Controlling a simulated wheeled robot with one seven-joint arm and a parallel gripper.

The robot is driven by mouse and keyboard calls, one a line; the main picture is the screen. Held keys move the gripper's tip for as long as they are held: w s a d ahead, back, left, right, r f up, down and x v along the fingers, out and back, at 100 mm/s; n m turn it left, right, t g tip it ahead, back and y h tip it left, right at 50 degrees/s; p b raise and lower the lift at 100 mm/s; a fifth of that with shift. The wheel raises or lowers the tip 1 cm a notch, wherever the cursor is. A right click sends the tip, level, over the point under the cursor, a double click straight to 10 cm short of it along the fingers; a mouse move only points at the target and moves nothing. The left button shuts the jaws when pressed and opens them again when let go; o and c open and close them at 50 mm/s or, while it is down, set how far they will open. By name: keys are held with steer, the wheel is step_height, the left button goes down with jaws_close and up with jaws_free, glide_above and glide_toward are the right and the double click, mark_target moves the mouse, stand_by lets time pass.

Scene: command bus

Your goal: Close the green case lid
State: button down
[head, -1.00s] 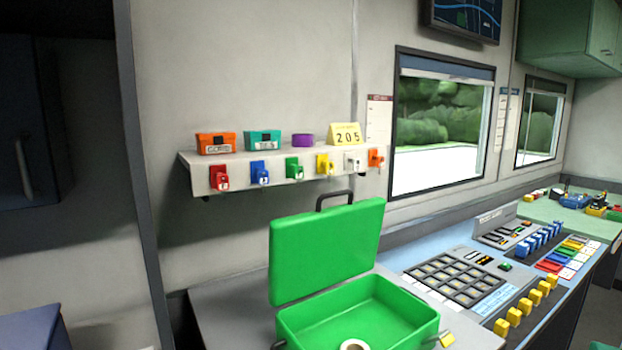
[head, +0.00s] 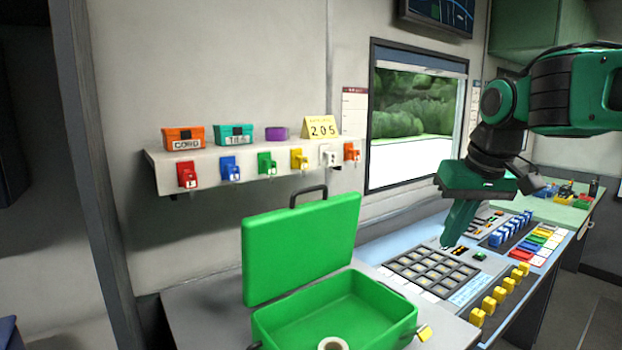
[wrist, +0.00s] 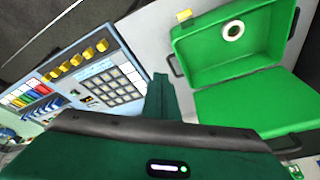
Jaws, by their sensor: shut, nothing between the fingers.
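The green case (head: 335,318) stands open on the grey counter at the bottom of the head view. Its lid (head: 303,246) is raised and leans back toward the wall, with a dark handle (head: 308,195) on its top edge. A white roll (head: 332,343) lies inside the case. In the wrist view the case (wrist: 215,62) and its lid (wrist: 250,105) show at the right. My gripper (head: 446,243) is shut and empty, pointing down over the control panel, to the right of the case and apart from it. Its fingers also show in the wrist view (wrist: 160,80).
The control panel (head: 430,272) with buttons and yellow levers (head: 488,305) lies right of the case. A wall shelf (head: 250,168) behind the lid holds labelled boxes and coloured hooks with tags.

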steer(key=w+a+r+n+t+y, duration=0.1)
steer(key=w+a+r+n+y, duration=0.2)
steer(key=a+r, duration=0.8)
steer(key=w+a+r+n+t, duration=0.1)
steer(key=w+a+r+n, duration=0.45)
steer(key=a, duration=0.95)
steer(key=shift+m, duration=0.85)
steer(key=shift+w+a+f, duration=0.15)
steer(key=shift+w+f, duration=0.05)
steer(key=shift+f, duration=1.7)
steer(key=shift+w+a+f, duration=0.1)
steer(key=shift+w+f, duration=0.05)
steer(key=shift+f, duration=1.75)
steer(key=shift+s+y, duration=0.15)
steer(key=shift+y, duration=0.15)
